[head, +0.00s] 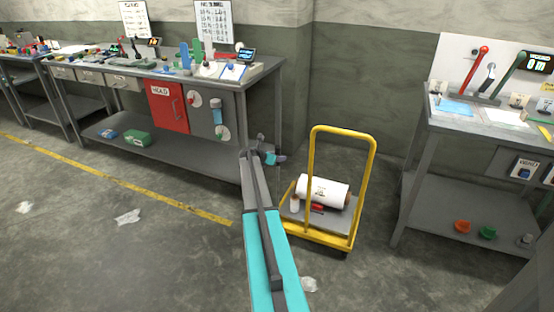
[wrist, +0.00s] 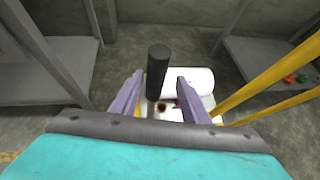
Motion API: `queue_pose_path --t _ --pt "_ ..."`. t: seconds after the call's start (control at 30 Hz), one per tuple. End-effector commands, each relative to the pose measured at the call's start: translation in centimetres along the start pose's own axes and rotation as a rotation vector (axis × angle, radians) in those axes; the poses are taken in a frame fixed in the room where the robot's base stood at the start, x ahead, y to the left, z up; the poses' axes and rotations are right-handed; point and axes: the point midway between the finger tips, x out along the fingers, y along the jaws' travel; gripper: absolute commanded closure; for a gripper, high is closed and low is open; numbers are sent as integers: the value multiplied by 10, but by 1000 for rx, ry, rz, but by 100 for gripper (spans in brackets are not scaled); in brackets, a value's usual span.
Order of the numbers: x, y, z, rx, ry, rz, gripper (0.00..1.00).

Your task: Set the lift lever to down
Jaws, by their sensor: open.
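Three levers stand on the right bench in the head view: one with a red handle (head: 477,66), one with a grey handle (head: 488,77) and one with a green handle (head: 511,73). I cannot read which is the lift lever or make out its marks. My gripper (head: 277,159) is raised in the middle of the head view, well to the left of these levers and touching none of them. In the wrist view my gripper (wrist: 160,80) has its two purple fingers apart. A dark cylinder (wrist: 157,62) shows between them; I cannot tell what it is. No lever shows there.
A yellow cart (head: 371,185) carrying a white roll (head: 325,191) stands between the benches. The left bench (head: 225,85) has a red door (head: 167,107). Coloured parts, such as an orange one (head: 462,227), lie on the right bench's lower shelf (head: 430,205). The floor at left is mostly open.

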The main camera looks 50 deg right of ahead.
Motion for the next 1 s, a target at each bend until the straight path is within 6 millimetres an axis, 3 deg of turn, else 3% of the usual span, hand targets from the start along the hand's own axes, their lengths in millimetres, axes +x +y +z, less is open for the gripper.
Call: queue_pose_path --t 1.0 --pt "-118 -5 -1 0 1 -1 58"
